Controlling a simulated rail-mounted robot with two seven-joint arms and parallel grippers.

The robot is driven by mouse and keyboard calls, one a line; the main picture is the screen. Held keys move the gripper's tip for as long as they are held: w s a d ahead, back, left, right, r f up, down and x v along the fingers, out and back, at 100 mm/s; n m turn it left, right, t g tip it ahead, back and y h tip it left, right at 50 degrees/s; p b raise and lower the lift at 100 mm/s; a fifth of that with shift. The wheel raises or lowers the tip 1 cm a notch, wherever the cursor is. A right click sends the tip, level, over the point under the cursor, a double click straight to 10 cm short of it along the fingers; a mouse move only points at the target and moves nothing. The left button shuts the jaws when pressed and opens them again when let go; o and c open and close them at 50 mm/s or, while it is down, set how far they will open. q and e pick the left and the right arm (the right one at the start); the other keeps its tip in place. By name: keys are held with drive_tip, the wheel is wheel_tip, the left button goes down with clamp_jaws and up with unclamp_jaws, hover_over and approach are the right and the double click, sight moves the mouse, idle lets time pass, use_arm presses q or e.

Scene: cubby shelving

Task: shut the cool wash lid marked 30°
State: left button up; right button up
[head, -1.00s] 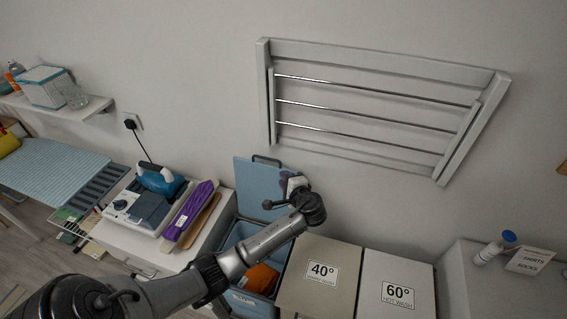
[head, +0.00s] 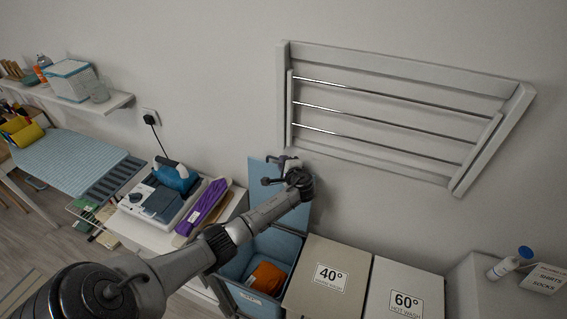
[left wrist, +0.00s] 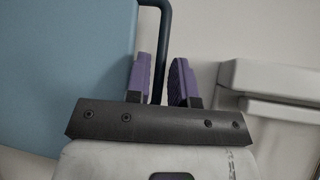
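The cool wash lid (head: 261,180) is a light blue panel standing raised behind its blue bin (head: 240,262). The bin is open, with an orange cloth inside. My left gripper (head: 284,164) is at the lid's upper edge in the head view. In the left wrist view the lid (left wrist: 65,60) fills the left side, and its dark bar handle (left wrist: 165,30) runs down between the purple finger pads of my left gripper (left wrist: 161,75). The fingers are apart, with gaps beside the bar. My right gripper is not in view.
The closed 40° lid (head: 326,275) and 60° lid (head: 403,300) are right of the open bin. A cabinet with an iron (head: 175,177) and a purple folded item (head: 207,203) stands left. A drying rack (head: 400,75) hangs on the wall above.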

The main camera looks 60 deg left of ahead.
use_arm(q)
drive_tip(key=shift+a+f, duration=0.1)
drive_tip(key=shift+a, duration=0.15)
clamp_jaws()
idle(0.3)
